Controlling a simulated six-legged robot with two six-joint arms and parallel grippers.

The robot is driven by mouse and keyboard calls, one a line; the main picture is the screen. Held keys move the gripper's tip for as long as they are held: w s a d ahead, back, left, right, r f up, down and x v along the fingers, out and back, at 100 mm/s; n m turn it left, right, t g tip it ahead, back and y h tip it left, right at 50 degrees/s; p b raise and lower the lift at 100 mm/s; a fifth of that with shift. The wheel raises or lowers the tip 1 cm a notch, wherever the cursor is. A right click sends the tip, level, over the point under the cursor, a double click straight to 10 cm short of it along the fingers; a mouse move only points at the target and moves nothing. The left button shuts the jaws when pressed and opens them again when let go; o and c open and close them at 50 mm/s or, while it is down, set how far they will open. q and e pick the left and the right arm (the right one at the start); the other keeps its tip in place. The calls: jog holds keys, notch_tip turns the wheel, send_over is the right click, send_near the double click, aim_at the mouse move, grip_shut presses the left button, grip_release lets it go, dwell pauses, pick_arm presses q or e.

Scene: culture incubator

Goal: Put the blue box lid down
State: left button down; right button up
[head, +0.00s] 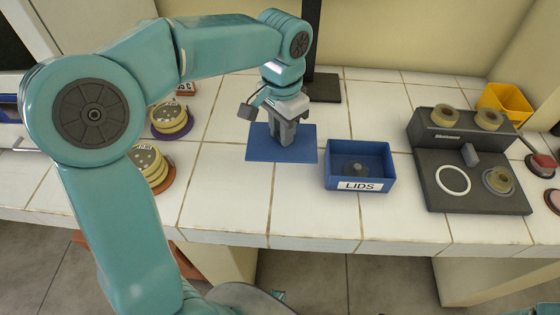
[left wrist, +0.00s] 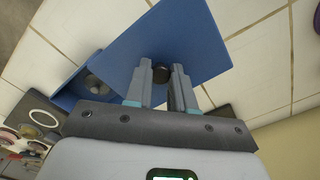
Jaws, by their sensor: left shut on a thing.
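The blue box lid (head: 258,148) is a flat blue square left of the open blue box marked LIDS (head: 345,185). My left gripper (head: 284,142) points down over its middle. In the left wrist view, the gripper (left wrist: 160,78) is shut on the dark knob of the lid (left wrist: 190,35). The lid looks about level and low over the white tiled bench; I cannot tell whether it touches the tiles. The box, also in the left wrist view (left wrist: 66,97), holds a grey round piece (head: 355,168). My right gripper is not in view.
A dark device (head: 475,195) with round dishes and a white ring stands right of the box. A yellow bin (head: 507,101) is behind it. Stacks of dishes (head: 170,119) stand at the left. A dark post base (head: 322,88) is behind my gripper. Bare tiles lie in front of the lid.

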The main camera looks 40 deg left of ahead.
aim_at(281, 169)
pick_arm(q)
notch_tip(281, 169, down, 10)
jog(key=shift+w+r+b, duration=0.1)
jog(key=shift+b, duration=0.4)
jog(key=shift+f, duration=0.2)
jog(key=c, duration=1)
grip_release()
jog(key=shift+o, duration=0.2)
jog(key=shift+r, duration=0.1)
